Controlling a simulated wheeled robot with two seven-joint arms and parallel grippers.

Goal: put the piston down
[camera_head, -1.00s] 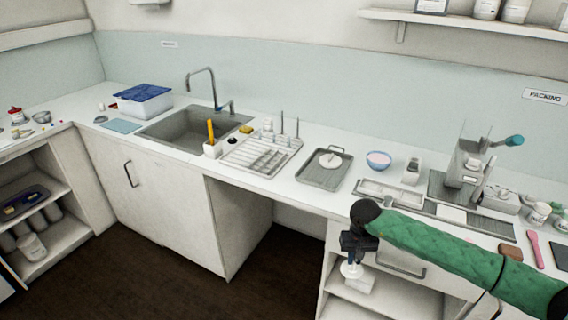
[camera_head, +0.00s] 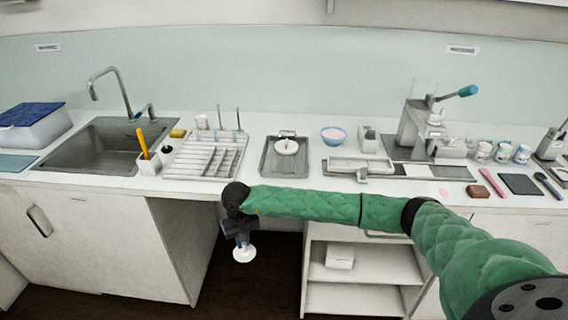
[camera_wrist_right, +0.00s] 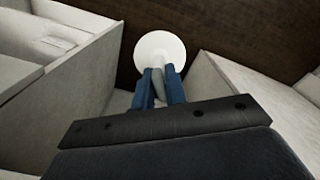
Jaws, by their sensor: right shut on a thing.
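The piston (camera_head: 244,254) is a white disc with a short stem, hanging below my right gripper (camera_head: 240,236) in front of the counter, over the floor. In the right wrist view, the blue fingers of my right gripper (camera_wrist_right: 160,88) are shut on the stem, and the piston's round white disc (camera_wrist_right: 160,47) shows beyond them. The piston is below counter height, in front of the open gap under the counter, and touches no surface that I can see. My left gripper is not in view.
On the counter stand a drying rack (camera_head: 203,155), a grey tray (camera_head: 271,169) holding a white round part (camera_head: 286,147), a pink-filled bowl (camera_head: 334,134) and a lever press (camera_head: 421,125). The sink (camera_head: 92,150) is at left. Open shelves (camera_head: 385,262) lie below at right.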

